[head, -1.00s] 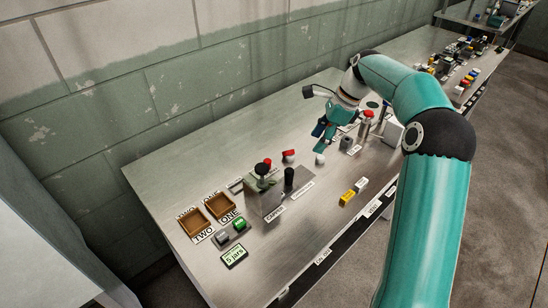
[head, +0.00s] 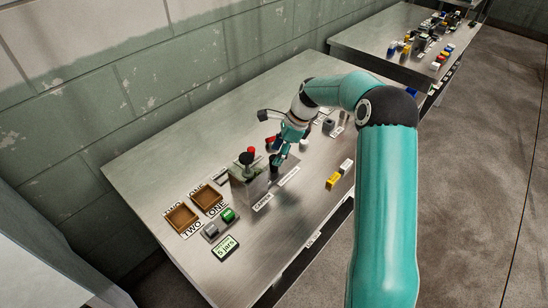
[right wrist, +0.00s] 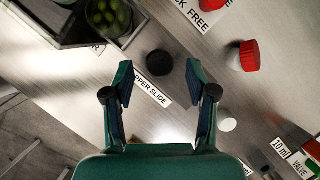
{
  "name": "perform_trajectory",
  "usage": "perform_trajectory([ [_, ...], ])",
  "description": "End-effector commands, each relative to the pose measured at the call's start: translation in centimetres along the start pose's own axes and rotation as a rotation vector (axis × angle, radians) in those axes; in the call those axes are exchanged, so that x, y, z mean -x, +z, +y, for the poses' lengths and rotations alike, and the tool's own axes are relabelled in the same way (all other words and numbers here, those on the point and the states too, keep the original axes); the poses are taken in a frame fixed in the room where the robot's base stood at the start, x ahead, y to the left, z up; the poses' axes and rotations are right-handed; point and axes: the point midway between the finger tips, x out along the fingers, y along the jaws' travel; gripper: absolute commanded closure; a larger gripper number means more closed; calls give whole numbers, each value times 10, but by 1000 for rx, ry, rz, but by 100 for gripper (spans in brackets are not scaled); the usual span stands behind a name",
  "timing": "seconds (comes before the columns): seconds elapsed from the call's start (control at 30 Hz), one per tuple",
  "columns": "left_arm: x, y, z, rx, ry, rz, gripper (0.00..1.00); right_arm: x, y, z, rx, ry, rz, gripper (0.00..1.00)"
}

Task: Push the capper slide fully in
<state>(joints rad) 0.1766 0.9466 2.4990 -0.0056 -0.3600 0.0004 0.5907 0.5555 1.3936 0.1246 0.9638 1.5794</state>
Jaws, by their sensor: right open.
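The capper (head: 247,178) is a clear-sided box with a black knob and a red knob on top; it also shows at the top left of the right wrist view (right wrist: 68,22). The capper slide's black round handle (right wrist: 159,62) stands beside it, near the label reading "PPER SLIDE" (right wrist: 152,88). In the head view the handle (head: 272,170) is partly hidden by my right gripper (head: 279,157). That gripper is open, with its fingers on either side of the handle in the right wrist view (right wrist: 159,70). I cannot tell whether they touch it. My left gripper is not in view.
Two brown trays (head: 181,217), grey and green buttons (head: 228,215) and a "5 jars" display (head: 225,247) sit to the left. Yellow and white blocks (head: 333,180) lie near the front edge. A red-capped knob (right wrist: 248,56) stands to the right in the wrist view.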

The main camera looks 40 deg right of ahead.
Motion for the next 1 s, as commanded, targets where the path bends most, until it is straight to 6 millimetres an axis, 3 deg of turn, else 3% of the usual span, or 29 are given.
perform_trajectory([
  [0.2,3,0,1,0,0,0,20,-28,1,0,1,2,0,43],
  [0.6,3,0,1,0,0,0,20,-35,1,0,2,0,-1,43],
  [0.93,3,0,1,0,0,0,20,-35,2,0,2,1,-1,96],
  [1.0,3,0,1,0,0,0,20,-35,2,0,2,0,-1,100],
])
